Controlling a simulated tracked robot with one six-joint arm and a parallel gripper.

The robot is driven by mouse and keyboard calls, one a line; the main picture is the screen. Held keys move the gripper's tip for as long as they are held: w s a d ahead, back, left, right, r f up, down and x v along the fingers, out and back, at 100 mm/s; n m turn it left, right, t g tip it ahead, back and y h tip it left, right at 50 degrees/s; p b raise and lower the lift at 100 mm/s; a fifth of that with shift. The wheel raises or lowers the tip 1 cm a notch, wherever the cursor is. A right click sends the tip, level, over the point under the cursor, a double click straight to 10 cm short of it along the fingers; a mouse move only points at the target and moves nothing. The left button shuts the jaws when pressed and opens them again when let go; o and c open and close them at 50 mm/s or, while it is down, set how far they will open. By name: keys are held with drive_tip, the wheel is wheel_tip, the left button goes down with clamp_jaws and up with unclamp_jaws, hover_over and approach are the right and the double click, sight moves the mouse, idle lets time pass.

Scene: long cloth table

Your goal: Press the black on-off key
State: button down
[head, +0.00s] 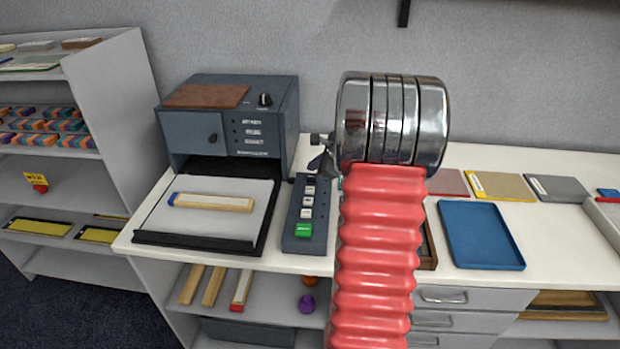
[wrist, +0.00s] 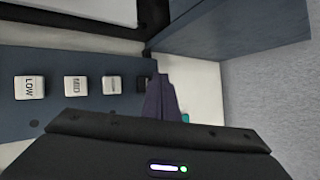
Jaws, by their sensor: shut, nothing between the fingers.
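The grey-blue key box (head: 291,243) stands on the table beside the machine, with a green key (head: 303,230) at its near end and a row of white keys beyond. In the wrist view the black key (wrist: 143,85) sits at the right end of that row, partly covered by my gripper. My gripper (wrist: 158,77) is shut and empty, its dark fingertips right beside the black key; I cannot tell whether they touch it.
The dark machine (head: 230,150) stands behind and left, with a black-edged tray (head: 155,238) in front holding a wooden bar (head: 213,202). A blue tray (head: 482,235) and flat sample plates lie to the right. My red arm blocks the table's middle.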

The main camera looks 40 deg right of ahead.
sight(314, 179)
wheel_tip(314, 179, up, 5)
drive_tip(key=shift+r, duration=0.15)
idle(0.5)
drive_tip(key=shift+n, duration=0.3)
idle(0.3)
